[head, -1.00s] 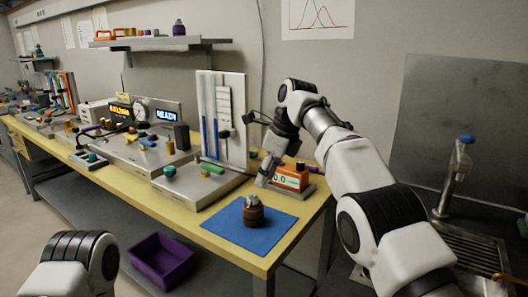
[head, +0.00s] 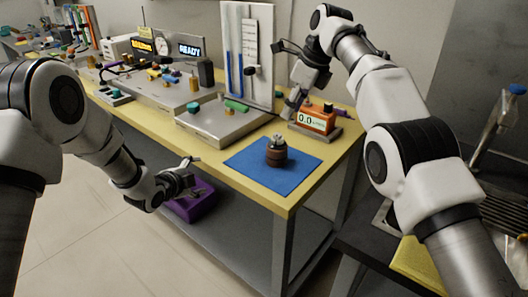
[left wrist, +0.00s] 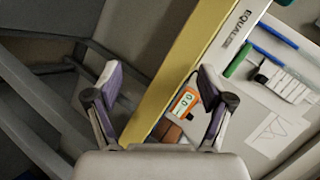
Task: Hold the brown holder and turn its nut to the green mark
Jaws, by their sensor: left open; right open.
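The brown holder (head: 277,157) stands upright on a blue mat (head: 247,163) near the front right corner of the yellow bench. A grey nut (head: 276,142) sits on its top. I cannot make out a green mark. My left gripper (head: 196,175) is open and empty, in front of the bench edge, left of the holder and apart from it. Its two spread fingers also show in the left wrist view (left wrist: 157,76), with nothing between them. My right gripper (head: 291,104) is open and points down behind the mat, above and beyond the holder, not touching it.
An orange meter (head: 316,119) reading 0.0 stands behind the mat, close to my right gripper. A grey panel base (head: 222,122) with coloured parts lies left of the mat. A purple bin (head: 190,203) is below the bench edge, near my left gripper.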

